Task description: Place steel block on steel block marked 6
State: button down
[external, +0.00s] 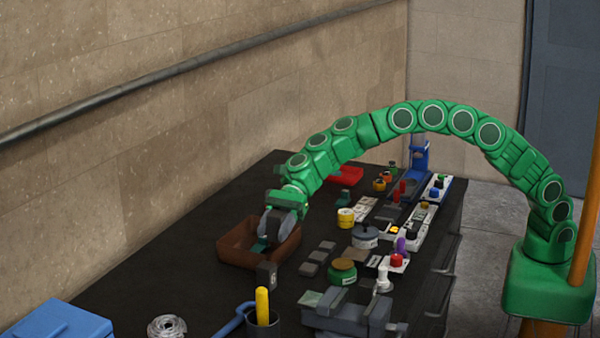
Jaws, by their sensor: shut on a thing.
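My gripper (277,232) reaches down over the brown tray (289,250) at the left end of the arm. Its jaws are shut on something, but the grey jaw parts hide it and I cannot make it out. A dark block (267,276) with a faint pale mark stands just in front of the tray, below the gripper in the picture. The mark is too small to read. Several flat grey blocks (318,256) lie on the black bench right of the tray. I cannot tell which block carries a 6.
A grey vise-like device (345,315) and a dark cup (262,323) with a yellow-handled tool are nearer. Bare bench lies left of the tray.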

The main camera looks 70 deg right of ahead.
aim_at(263, 268)
jog(key=shift+w+a+f, duration=0.3)
jog(key=shift+w+f, duration=0.1)
jog(key=shift+f, duration=0.2)
jog(key=shift+w+a+f, duration=0.3)
jog(key=shift+w+f, duration=0.1)
jog(key=shift+f, duration=0.15)
jog(key=shift+w+a+f, duration=0.3)
jog(key=shift+w+f, duration=0.1)
jog(key=shift+f, duration=1.75)
jog(key=c, duration=0.5)
grip_release()
jog(key=shift+f, duration=0.15)
jog(key=v, duration=1.2)
jog(key=shift+s+r, duration=0.1)
jog(key=shift+r, duration=0.1)
